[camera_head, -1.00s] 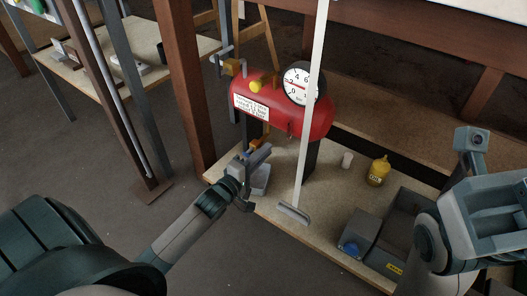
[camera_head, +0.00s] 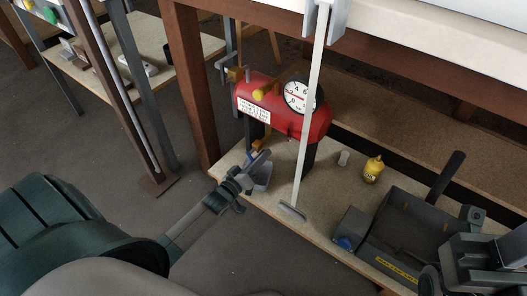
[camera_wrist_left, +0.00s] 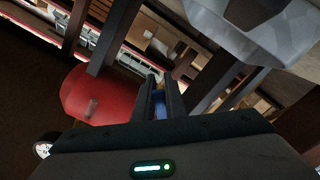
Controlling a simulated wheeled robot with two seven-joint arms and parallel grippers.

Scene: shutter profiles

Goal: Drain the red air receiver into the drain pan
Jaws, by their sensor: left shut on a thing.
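The red air receiver (camera_head: 310,122) stands on the low shelf, with a white label, a round gauge (camera_head: 299,95) and a yellow knob (camera_head: 260,95). It shows red at the left of the left wrist view (camera_wrist_left: 98,95). My left gripper (camera_head: 262,157) is below its left end, shut on a small blue part (camera_wrist_left: 160,104), apparently the drain valve handle; an orange fitting (camera_head: 257,144) shows just above. The grey drain pan (camera_head: 262,174) is below and behind the gripper, partly hidden; a large grey shape (camera_wrist_left: 262,28) fills the wrist view's upper right. My right gripper (camera_head: 480,225) is at the right edge, its fingers unclear.
A white upright bar (camera_head: 312,110) with a flat foot stands before the receiver. A dark grey box (camera_head: 400,247) lies at the shelf's front right. A brown post (camera_head: 190,90) rises at left.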

